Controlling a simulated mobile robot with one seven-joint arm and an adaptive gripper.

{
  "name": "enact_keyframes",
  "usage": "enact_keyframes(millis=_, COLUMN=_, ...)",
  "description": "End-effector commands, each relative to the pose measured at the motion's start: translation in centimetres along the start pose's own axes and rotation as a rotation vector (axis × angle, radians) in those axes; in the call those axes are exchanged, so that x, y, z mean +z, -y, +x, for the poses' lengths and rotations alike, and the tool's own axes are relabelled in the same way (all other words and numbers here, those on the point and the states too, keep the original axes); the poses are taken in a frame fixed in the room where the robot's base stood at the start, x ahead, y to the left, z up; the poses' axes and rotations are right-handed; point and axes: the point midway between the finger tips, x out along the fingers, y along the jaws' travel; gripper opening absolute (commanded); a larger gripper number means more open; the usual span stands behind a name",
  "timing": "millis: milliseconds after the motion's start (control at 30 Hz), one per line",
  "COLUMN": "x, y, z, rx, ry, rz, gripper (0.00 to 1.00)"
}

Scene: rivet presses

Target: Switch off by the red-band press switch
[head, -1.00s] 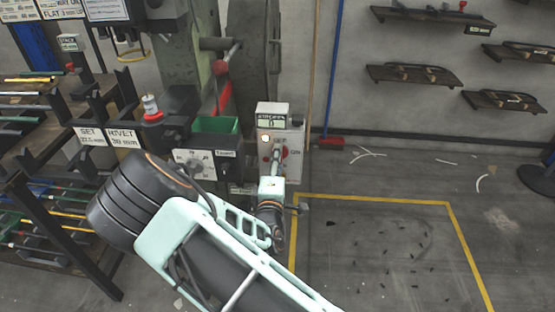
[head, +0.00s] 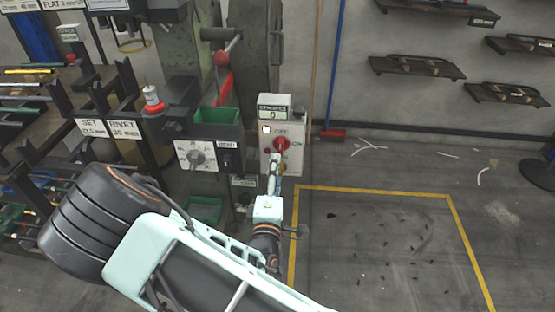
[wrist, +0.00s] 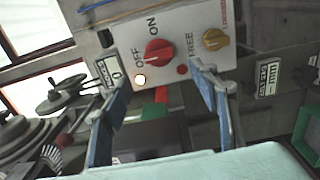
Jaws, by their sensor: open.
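The switch is a red rotary knob (head: 281,143) on a light grey control box (head: 297,128), with OFF above it and ON at its right in the head view. In the wrist view the red knob (wrist: 158,52) lies beyond and between the fingertips, beside a small glowing lamp (wrist: 140,79). I cannot tell where its pointer stands. My gripper (head: 275,172) is just below the knob in the head view. In the wrist view my gripper (wrist: 163,76) has its two blue fingers wide apart, with nothing between them.
A yellow knob (wrist: 215,39) and a small red button (wrist: 182,70) sit close to the red knob. Left of the box are a dial panel (head: 213,157) and a green bin (head: 217,118). Yellow-marked floor (head: 380,240) at the right is mostly clear.

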Motion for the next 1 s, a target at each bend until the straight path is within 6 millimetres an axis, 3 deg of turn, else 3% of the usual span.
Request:
enact_keyframes(millis=100, x=-0.1, y=0.0, z=-1.8, rx=-0.001, ry=-0.002, rz=0.001, gripper=0.55)
enact_keyframes(millis=300, x=0.0, y=0.0, z=-3.0, rx=0.001, ry=0.000, rz=0.001, gripper=0.55)
enact_keyframes(millis=833, x=0.1, y=0.1, z=-2.9, rx=-0.006, ry=0.005, rz=0.013, gripper=0.55)
enact_keyframes(millis=1000, x=0.5, y=0.9, z=-1.4, rx=-0.088, ry=0.051, rz=0.178, gripper=0.55)
